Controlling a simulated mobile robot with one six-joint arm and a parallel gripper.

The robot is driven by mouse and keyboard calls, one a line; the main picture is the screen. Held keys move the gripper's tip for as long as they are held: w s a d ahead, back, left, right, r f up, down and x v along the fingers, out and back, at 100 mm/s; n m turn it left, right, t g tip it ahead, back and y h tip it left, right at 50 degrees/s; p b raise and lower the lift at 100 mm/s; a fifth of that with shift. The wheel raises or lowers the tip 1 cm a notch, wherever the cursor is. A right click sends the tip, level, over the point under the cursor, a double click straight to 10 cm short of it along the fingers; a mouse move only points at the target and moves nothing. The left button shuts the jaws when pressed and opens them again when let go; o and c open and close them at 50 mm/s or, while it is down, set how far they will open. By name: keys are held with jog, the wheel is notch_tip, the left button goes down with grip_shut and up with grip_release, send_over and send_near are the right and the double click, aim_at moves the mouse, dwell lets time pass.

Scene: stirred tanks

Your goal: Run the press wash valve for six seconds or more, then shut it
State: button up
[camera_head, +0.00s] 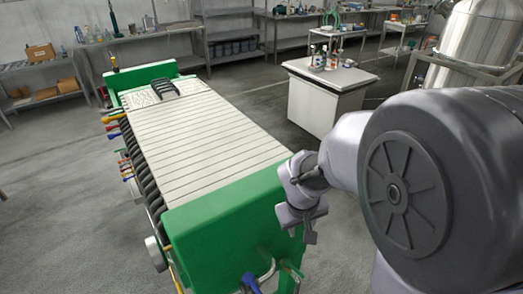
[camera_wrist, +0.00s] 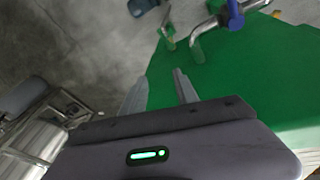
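The filter press has green end blocks (camera_head: 225,225) and a long pack of pale plates (camera_head: 200,140). A valve with a blue handle (camera_head: 250,282) shows on pipework at its near end; in the wrist view a blue handle (camera_wrist: 235,14) sits on a bent metal pipe. A green handle or pipe end (camera_head: 291,270) is beside it. No label shows which is the wash valve. My gripper (camera_head: 307,230) is beside the near green block's right end. In the wrist view its fingers (camera_wrist: 162,76) are apart and empty, with the blue handle beyond them, up and right.
Several coloured valve handles (camera_head: 113,135) line the press's left side. A white cabinet (camera_head: 325,100) with bottles stands behind to the right. A steel tank (camera_head: 480,40) is at the far right. Grey floor (camera_head: 60,210) is open left of the press.

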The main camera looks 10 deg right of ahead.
jog(key=w+d+f+n+g, duration=0.1)
jog(key=w+f+n, duration=0.2)
jog(key=f, duration=0.7)
jog(key=n+p, duration=0.1)
jog(key=n, duration=0.1)
send_near(299, 272)
jog(key=shift+g, duration=0.3)
jog(key=f+b, duration=0.2)
jog(key=w+f+b, duration=0.1)
jog(key=f+b, duration=0.2)
jog(key=d+f+b, duration=0.1)
jog(key=f+b, duration=0.2)
jog(key=shift+w, duration=0.25)
grip_shut()
